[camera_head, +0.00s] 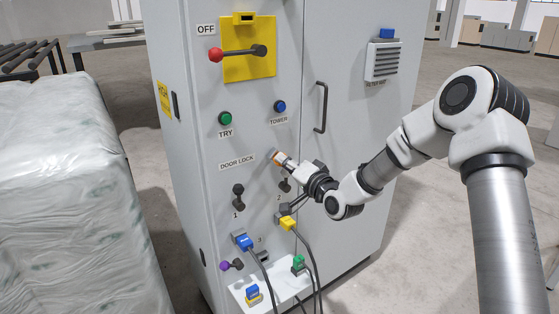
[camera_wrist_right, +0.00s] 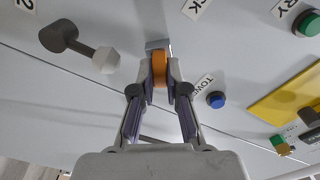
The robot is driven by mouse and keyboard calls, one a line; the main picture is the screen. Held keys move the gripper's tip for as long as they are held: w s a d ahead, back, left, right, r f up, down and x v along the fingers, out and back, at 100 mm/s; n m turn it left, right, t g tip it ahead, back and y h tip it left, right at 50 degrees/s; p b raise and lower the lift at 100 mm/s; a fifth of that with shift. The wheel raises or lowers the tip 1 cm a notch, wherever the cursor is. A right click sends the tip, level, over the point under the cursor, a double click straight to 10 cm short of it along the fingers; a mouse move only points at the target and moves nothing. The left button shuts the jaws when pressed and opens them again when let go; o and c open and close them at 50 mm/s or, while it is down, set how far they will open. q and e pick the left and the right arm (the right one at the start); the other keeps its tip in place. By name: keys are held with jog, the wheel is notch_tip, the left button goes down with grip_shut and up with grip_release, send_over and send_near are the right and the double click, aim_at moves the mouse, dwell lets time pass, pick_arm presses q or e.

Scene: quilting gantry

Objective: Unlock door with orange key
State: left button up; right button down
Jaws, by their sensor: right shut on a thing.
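My right gripper (camera_head: 286,163) is shut on the orange key (camera_head: 279,158) at the front of the grey cabinet (camera_head: 190,110). The key is just right of the DOOR LOCK label (camera_head: 237,162). In the right wrist view, the orange key (camera_wrist_right: 159,68) sits between the fingertips of my right gripper (camera_wrist_right: 159,82), with a grey metal piece at its far end against the panel. The lock opening is hidden, so I cannot tell how deep the key sits. The cabinet door (camera_head: 345,150), with its dark handle (camera_head: 321,107), is closed. My left gripper is not in view.
Dark levers (camera_head: 238,196) numbered 1 and 2, with plugs and cables (camera_head: 265,272) below, crowd the area under the lock. The red-knobbed OFF handle (camera_head: 216,55) and green TRY button (camera_head: 225,118) are above. A wrapped bale (camera_head: 70,190) stands left. Floor at right is open.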

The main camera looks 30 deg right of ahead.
jog(key=m, duration=0.4)
jog(key=shift+b, duration=0.35)
jog(key=shift+f+m+b, duration=0.1)
jog(key=shift+m+b, duration=0.2)
jog(key=shift+m, duration=0.8)
jog(key=c, duration=1.6)
grip_release()
jog(key=shift+m, duration=0.6)
jog(key=o, duration=0.5)
jog(key=shift+s, duration=0.1)
